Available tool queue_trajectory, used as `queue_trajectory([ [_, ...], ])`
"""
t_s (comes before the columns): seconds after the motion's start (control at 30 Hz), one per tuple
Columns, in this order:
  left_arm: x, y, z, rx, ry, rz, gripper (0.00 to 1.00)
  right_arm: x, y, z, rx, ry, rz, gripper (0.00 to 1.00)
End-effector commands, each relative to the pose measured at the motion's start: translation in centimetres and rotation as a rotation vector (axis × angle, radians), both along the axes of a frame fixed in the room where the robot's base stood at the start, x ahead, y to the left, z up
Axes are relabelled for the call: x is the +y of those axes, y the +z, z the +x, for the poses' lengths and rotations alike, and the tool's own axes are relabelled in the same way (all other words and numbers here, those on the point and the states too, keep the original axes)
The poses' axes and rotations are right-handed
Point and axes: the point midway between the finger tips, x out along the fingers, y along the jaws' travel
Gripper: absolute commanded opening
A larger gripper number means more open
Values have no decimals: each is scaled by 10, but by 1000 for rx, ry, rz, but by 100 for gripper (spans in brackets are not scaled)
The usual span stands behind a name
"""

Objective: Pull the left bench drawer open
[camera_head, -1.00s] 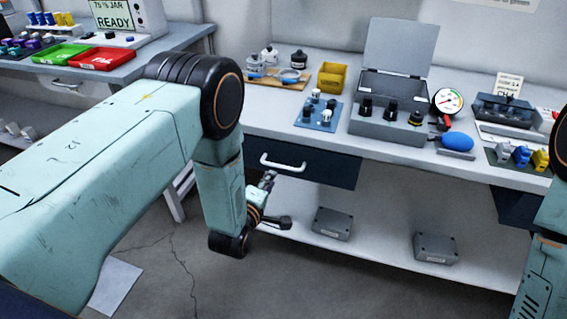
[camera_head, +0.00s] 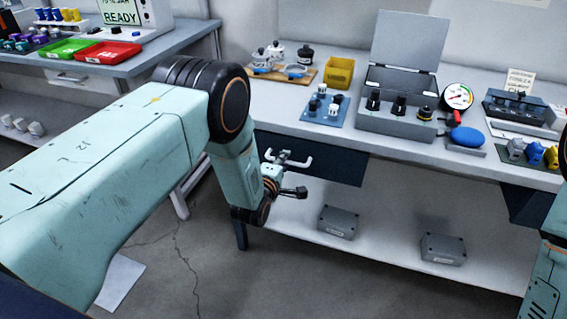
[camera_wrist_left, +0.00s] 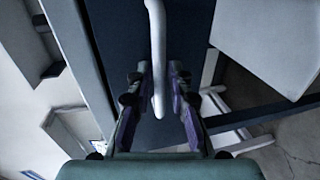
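The left bench drawer (camera_head: 335,168) has a dark blue front under the grey bench top and looks closed. Its white bar handle (camera_head: 306,163) is partly covered by my left gripper (camera_head: 290,173). In the left wrist view the handle (camera_wrist_left: 157,50) runs down between the two fingers of my left gripper (camera_wrist_left: 156,75). The fingers are apart, one on each side of the handle, with a visible gap on both sides. The drawer front (camera_wrist_left: 185,30) lies behind it. My right gripper is out of view; only part of my right arm shows at the right edge.
The bench top (camera_head: 390,148) holds a yellow bin (camera_head: 340,72), a blue mat (camera_head: 318,116), a grey case (camera_head: 395,119) and a gauge (camera_head: 458,96). Below, a white shelf (camera_head: 380,242) carries two grey boxes. A side bench (camera_head: 150,55) stands left.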

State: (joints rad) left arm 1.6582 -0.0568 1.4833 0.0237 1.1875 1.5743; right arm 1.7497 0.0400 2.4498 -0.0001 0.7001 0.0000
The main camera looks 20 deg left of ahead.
Motion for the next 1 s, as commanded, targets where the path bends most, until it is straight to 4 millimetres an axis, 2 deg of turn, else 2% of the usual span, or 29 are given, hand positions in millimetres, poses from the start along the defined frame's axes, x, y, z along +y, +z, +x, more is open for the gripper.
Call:
queue_trajectory([
  [0.23, -1, 0, 1, 0, -1, 1, 20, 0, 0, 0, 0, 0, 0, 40],
  [0.47, 0, 0, 0, 0, 0, 1, 0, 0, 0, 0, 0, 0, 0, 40],
  [1.0, 0, 0, 0, -1, 0, 0, 0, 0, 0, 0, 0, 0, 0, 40],
])
